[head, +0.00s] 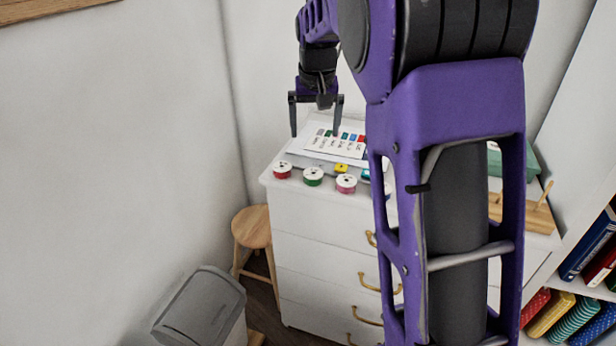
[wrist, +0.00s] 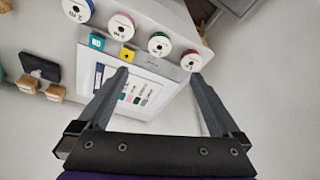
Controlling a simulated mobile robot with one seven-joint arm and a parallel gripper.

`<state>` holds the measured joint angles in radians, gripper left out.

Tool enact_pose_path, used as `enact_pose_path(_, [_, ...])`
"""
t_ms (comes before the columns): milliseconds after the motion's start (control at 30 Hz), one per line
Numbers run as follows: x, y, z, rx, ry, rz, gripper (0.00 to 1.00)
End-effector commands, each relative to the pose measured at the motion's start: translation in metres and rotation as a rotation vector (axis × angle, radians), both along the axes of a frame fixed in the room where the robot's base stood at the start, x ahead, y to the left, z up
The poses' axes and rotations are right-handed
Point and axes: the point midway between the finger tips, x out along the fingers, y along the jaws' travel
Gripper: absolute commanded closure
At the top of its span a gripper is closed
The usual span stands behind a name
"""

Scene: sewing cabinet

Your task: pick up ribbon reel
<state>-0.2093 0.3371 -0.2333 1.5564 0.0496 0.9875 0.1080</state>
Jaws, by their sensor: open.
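Ribbon reels with white faces stand in a row along the front of the white cabinet top (head: 268,180). In the head view I see a red reel (head: 282,169), a green reel (head: 314,176) and a pink reel (head: 346,183). The wrist view shows the red (wrist: 191,61), green (wrist: 159,44) and pink reels (wrist: 121,23), plus a blue reel (wrist: 78,9), which my arm seems to hide in the head view. My gripper (head: 315,133) is open and empty above the cabinet top, behind the row. In the wrist view its fingertips (wrist: 160,75) are apart over a card.
A white card with colour swatches (head: 336,144) lies behind the reels. A yellow item (head: 341,168) and a teal item (wrist: 97,42) sit close behind them. A wooden stool (head: 252,228) and grey bin (head: 203,305) stand left of the cabinet; a bookshelf is at right.

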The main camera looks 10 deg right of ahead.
Motion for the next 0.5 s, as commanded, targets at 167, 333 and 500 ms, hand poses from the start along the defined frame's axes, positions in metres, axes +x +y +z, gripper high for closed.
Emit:
enact_pose_path(167, [0.01,-0.002,-0.041,-0.001,0.006,-0.001,0.0])
enact_pose_path(333, [0.02,-0.003,-0.076,-0.001,0.005,-0.001,0.0])
enact_pose_path(500, [0.026,-0.003,-0.097,0.001,0.002,-0.001,0.0])
